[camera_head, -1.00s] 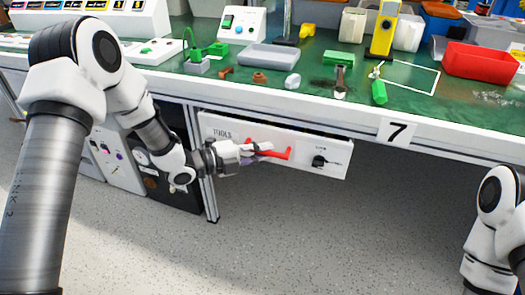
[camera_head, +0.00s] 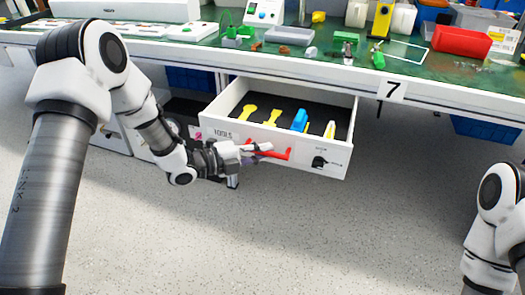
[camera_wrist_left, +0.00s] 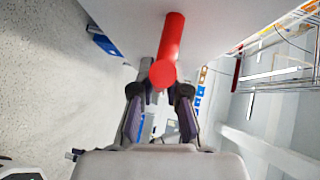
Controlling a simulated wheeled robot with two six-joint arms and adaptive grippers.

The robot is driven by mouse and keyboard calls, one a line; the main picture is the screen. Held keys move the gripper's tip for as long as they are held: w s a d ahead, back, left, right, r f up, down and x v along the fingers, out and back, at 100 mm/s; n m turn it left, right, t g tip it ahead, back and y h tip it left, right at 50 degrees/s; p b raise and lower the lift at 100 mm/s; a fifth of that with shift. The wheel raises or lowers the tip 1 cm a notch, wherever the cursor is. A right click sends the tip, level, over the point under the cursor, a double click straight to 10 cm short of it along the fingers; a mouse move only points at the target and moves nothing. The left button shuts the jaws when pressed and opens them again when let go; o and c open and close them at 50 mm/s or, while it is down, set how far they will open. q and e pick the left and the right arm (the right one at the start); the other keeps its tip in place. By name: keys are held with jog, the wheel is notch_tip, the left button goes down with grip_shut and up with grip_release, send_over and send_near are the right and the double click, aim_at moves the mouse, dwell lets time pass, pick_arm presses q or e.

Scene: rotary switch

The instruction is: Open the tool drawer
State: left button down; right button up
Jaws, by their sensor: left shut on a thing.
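The white tool drawer (camera_head: 220,128), marked TOOLS, is pulled out under the green bench. Its dark inside shows yellow tools (camera_head: 271,117), a blue thing (camera_head: 300,120) and a pale yellow one near the right side. A red handle (camera_head: 280,154) is on its front, and a black rotary switch (camera_head: 319,162) sits to the right of it. My left gripper (camera_head: 262,147) is shut on the red handle. In the left wrist view the red handle (camera_wrist_left: 170,50) runs up from between the fingers (camera_wrist_left: 158,105). The right gripper is out of view.
The green bench top (camera_head: 215,55) above holds a red bin (camera_head: 461,41), a grey tray (camera_head: 289,35) and small parts. Blue bins (camera_head: 190,78) show under the bench. The grey floor (camera_head: 330,235) in front is clear.

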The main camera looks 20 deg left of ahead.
pick_arm(q)
jog(key=shift+s, duration=0.45)
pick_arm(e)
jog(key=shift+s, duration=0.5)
pick_arm(q)
jog(key=c, duration=1.2)
grip_release()
jog(key=shift+o, duration=0.2)
jog(key=shift+a, duration=0.1)
jog(key=v, duration=1.2)
